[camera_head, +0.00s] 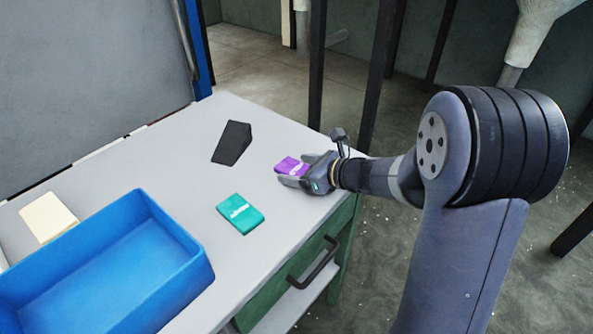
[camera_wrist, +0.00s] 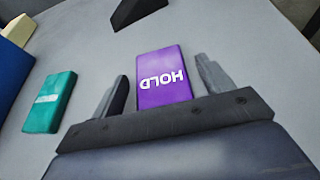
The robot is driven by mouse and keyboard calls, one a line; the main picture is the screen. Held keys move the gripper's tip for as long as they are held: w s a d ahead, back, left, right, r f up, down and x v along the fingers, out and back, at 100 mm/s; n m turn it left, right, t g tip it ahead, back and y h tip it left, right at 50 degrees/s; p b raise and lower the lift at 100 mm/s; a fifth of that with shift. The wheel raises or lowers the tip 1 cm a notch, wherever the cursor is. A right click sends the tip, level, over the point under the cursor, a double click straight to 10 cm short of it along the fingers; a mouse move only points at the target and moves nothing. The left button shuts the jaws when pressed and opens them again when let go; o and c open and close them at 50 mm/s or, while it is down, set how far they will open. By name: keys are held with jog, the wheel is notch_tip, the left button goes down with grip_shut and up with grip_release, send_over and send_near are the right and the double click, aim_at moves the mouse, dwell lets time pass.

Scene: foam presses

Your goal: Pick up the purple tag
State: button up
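The purple tag (camera_head: 291,166) lies on the light grey table near its right edge. In the wrist view the purple tag (camera_wrist: 163,78) shows white letters reading HOLD. My gripper (camera_head: 299,171) is low at the table, with its fingers on either side of the tag. In the wrist view my gripper (camera_wrist: 165,88) is open, and a gap shows between the tag and each finger. The tag's near end is hidden behind the gripper body.
A teal tag (camera_head: 240,214) lies nearby on the table (camera_head: 190,188). A black wedge (camera_head: 232,143) stands behind it. A blue bin (camera_head: 187,243) and a cream block (camera_head: 48,217) are at the left. A green drawer with a black handle (camera_head: 314,263) is below the table's edge.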

jog(key=c, duration=0.9)
jog(key=shift+r, duration=0.1)
